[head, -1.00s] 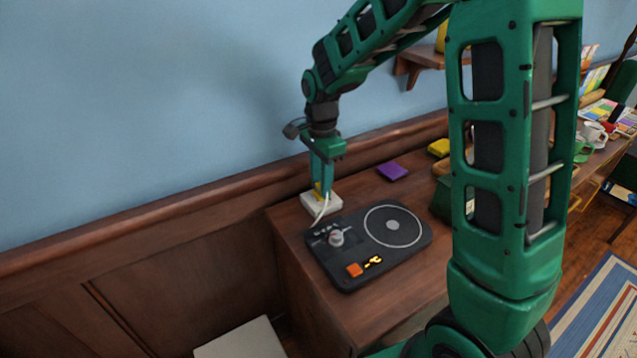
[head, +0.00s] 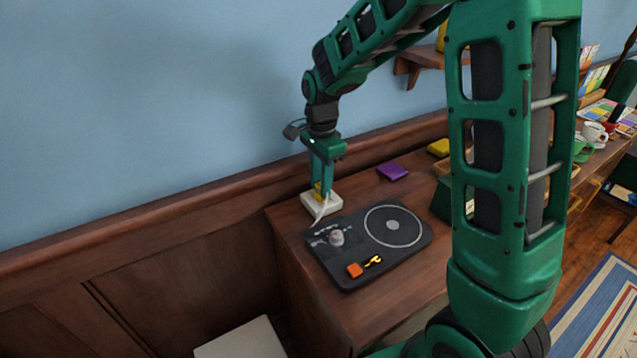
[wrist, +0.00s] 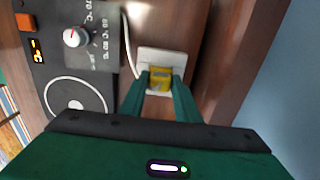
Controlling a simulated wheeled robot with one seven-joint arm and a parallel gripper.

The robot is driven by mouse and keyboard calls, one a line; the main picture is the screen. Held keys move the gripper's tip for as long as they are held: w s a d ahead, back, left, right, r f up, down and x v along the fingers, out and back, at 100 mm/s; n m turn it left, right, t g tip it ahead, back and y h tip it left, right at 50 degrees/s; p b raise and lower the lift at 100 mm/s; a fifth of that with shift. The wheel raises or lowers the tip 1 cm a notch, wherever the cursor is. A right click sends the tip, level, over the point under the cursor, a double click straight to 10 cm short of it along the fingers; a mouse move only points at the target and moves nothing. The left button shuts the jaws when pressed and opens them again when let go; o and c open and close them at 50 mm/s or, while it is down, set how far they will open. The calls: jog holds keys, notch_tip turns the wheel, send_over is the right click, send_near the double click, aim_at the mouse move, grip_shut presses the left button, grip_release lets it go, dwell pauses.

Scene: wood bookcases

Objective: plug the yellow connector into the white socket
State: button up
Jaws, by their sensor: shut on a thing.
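The yellow connector (wrist: 160,79) is between the fingertips of my gripper (wrist: 161,88) in the wrist view, with a white cord running from it. In the head view the connector (head: 318,190) shows only in part between the fingers of my gripper (head: 321,191). The white socket (head: 322,208) is a flat block near the left edge of the cabinet top; its pale face (wrist: 148,54) also shows in the wrist view. The connector is at the socket's face. My fingers hide whether it is fully seated.
A dark panel (head: 350,277) with a knob (head: 336,238), an orange button (head: 355,269) and a round disc (head: 394,226) lies beside the socket. A purple block (head: 392,171) and a yellow block (head: 438,147) lie farther back. The wall rises behind.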

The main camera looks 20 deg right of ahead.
jog(key=shift+f, duration=0.35)
jog(key=o, duration=1.1)
jog(key=shift+o, duration=0.2)
notch_tip(320, 180, up, 11)
jog(key=shift+f, duration=0.2)
jog(key=s+d+n, duration=0.3)
jog(key=s+d, duration=0.5)
jog(key=s, duration=0.3)
jog(key=s+d+n, duration=0.3)
jog(key=s+d, duration=0.5)
jog(key=s, duration=0.2)
jog(key=s+d+f+n, duration=0.1)
jog(key=s+f+n, duration=0.1)
jog(key=s, duration=0.8)
jog(key=shift+s+f+n, duration=0.15)
jog(key=shift+n, duration=0.55)
